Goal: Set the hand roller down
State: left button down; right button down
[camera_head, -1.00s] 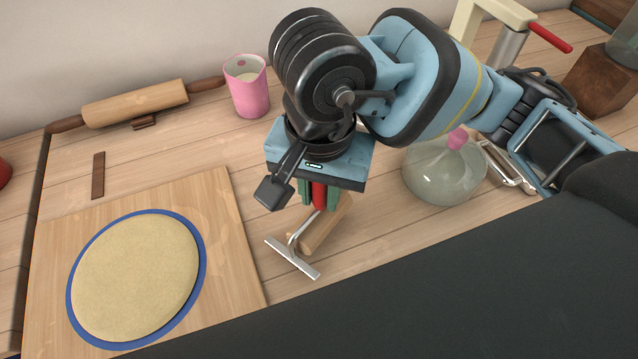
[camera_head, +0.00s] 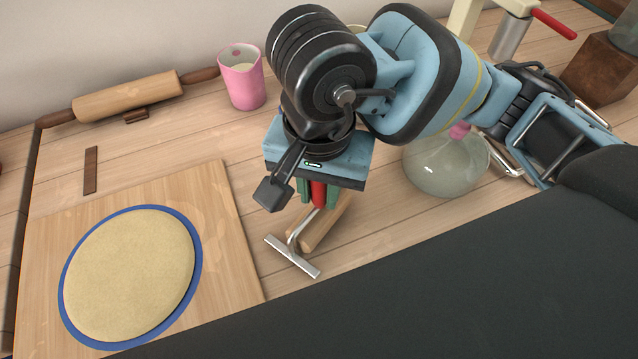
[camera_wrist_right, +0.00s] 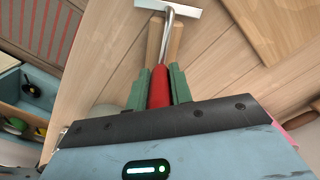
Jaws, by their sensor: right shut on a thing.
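The hand roller has a red handle (camera_head: 318,194), a bent metal neck and a pale metal crossbar (camera_head: 292,257). My right gripper (camera_head: 318,192) is shut on the red handle, its green fingers on either side; this also shows in the right wrist view (camera_wrist_right: 158,88). The crossbar points away from the gripper, toward the front of the table. A pale wooden piece (camera_head: 327,226) lies just behind the neck, partly hidden by the tool and gripper. I cannot tell whether the crossbar touches the table or the wooden piece. My left gripper is out of view.
A wooden board (camera_head: 232,237) with a blue-edged round of dough (camera_head: 130,270) lies to the left. A rolling pin (camera_head: 125,96) and pink cup (camera_head: 241,84) stand behind. A glass vessel (camera_head: 446,166) is to the right. Bare table lies between cup and board.

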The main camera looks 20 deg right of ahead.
jog(key=shift+f, duration=0.3)
dwell(0.4)
jog(key=c, duration=1.2)
grip_release()
jog(key=shift+o, duration=0.2)
jog(key=shift+c, duration=0.5)
jog(key=c, duration=0.3)
jog(key=shift+r, duration=0.75)
jog(key=shift+r, duration=0.1)
